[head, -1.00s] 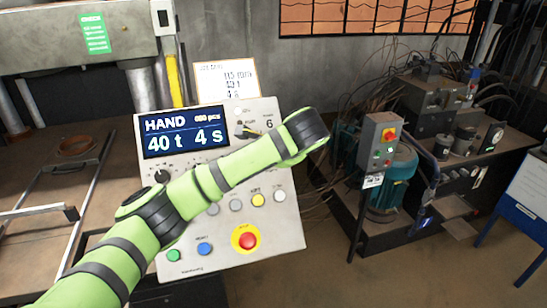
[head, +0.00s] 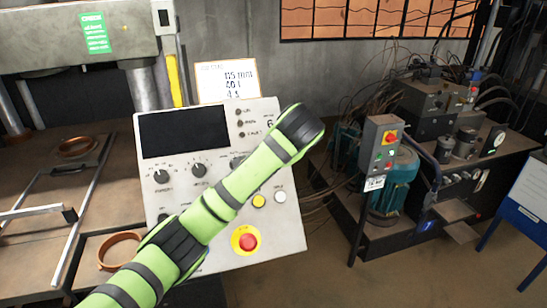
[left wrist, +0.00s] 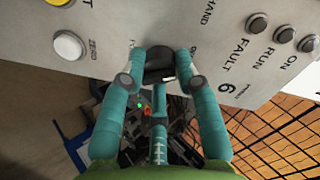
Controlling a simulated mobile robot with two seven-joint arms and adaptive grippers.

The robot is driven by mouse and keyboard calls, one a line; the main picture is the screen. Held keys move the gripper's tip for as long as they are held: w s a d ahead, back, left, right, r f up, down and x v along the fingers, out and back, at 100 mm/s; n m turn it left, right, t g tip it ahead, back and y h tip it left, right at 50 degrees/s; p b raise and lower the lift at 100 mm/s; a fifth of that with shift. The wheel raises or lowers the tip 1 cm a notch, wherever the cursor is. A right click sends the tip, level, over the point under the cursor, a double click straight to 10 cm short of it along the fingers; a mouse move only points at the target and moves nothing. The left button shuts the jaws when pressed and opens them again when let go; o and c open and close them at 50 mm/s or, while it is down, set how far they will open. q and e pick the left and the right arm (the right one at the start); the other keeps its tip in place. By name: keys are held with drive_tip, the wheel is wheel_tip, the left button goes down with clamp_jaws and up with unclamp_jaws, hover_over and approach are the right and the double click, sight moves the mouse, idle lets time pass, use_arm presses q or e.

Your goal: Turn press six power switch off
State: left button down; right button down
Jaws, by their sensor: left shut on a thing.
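The grey sloped control panel of press 6 (head: 290,238) stands in front of me, and its display (head: 184,131) is dark. In the left wrist view, a black rotary switch (left wrist: 160,62) sits on the panel near the "PRESS 6" label. My left gripper (left wrist: 157,76) has its teal fingers closed around this switch. The lamps marked ON, RUN and FAULT (left wrist: 284,34) look unlit. In the head view, my green left arm crosses the panel and hides the switch and my left fingers. My right gripper is not in view.
A red emergency button (head: 248,241) and a yellow button (head: 259,201) are close to my left arm. Other black knobs (head: 199,170) sit under the display. A grey switch box (head: 380,145) stands to the right.

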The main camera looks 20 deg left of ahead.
use_arm(q)
drive_tip(key=shift+s+f, duration=0.1)
drive_tip(key=shift+f, duration=0.2)
drive_tip(key=c, duration=1.1)
unclamp_jaws()
drive_tip(key=shift+c, duration=0.2)
drive_tip(key=shift+o, duration=1.2)
drive_tip(key=shift+a+r, duration=0.15)
drive_tip(key=shift+v, duration=0.85)
drive_tip(key=s+d, duration=0.6)
drive_tip(key=s, duration=0.3)
drive_tip(key=shift+s+d, duration=0.25)
drive_tip(key=shift+s, duration=0.15)
